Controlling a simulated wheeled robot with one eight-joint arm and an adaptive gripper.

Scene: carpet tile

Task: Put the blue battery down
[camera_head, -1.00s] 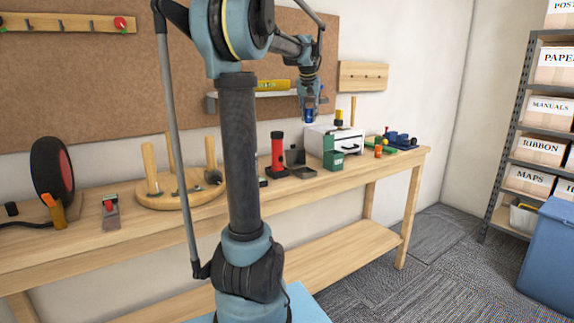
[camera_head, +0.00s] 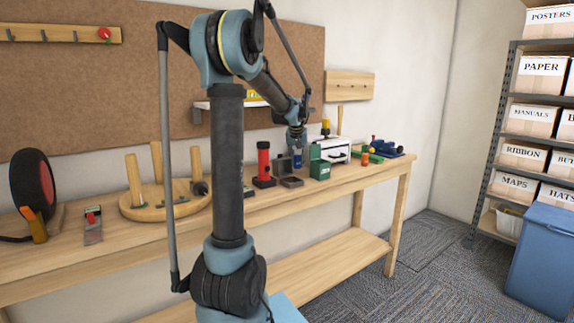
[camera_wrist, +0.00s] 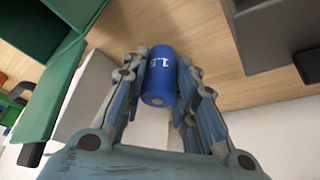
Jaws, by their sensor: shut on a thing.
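The blue battery (camera_head: 297,159) is upright between the fingers of my gripper (camera_head: 296,149), low over the workbench (camera_head: 235,207). In the wrist view the battery (camera_wrist: 160,72) shows as a blue cylinder with white marks, and my gripper (camera_wrist: 160,85) is shut on it from both sides. Bare wood of the bench shows past it. I cannot tell whether the battery's far end touches the bench.
A green box (camera_head: 321,165) stands close on the right of the battery; it shows on the left in the wrist view (camera_wrist: 50,95). A dark grey holder (camera_head: 291,182) is close by. A red flashlight (camera_head: 263,165) stands to the left, and a white drawer unit (camera_head: 335,149) behind.

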